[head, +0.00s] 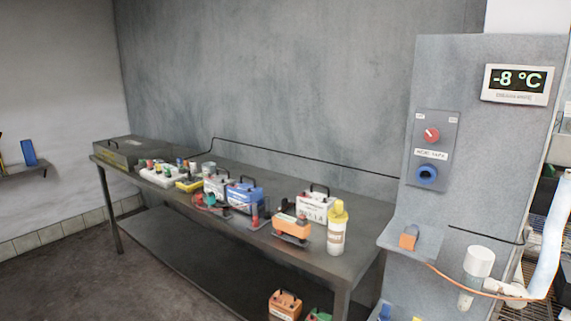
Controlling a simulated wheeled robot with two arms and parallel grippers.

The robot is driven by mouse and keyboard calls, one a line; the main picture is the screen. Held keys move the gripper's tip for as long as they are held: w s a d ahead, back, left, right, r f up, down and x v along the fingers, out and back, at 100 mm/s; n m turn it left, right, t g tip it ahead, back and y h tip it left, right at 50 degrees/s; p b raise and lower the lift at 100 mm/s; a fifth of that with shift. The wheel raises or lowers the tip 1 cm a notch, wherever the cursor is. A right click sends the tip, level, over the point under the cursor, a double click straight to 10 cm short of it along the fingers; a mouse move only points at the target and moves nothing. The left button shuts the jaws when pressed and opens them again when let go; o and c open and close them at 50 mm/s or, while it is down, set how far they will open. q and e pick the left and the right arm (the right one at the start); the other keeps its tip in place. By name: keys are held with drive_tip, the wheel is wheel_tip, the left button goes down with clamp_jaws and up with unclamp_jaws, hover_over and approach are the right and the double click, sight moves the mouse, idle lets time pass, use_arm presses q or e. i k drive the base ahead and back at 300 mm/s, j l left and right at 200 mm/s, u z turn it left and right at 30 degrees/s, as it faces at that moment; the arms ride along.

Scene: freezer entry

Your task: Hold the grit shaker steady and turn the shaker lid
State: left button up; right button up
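What looks like the grit shaker (336,238) is a white bottle with a label, standing upright near the front right end of the steel table. Its yellow shaker lid (338,212) sits on top. Whether the lid is tight or loose cannot be told from here. Neither of my grippers is in view, and nothing is seen touching the shaker.
The long steel table (355,258) also holds an orange battery (292,227) just left of the shaker, a white battery box (312,207), a blue battery (245,197) and a dark case (140,150). A grey panel (470,205) with a red knob stands right.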

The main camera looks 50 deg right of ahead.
sight(337, 209)
drive_tip(key=i+j+z, duration=0.1)
drive_tip(key=i+z, duration=0.3)
drive_tip(key=i+j+z, duration=0.35)
drive_tip(key=i, duration=0.15)
drive_tip(key=i+l, duration=0.05)
drive_tip(key=l, duration=0.05)
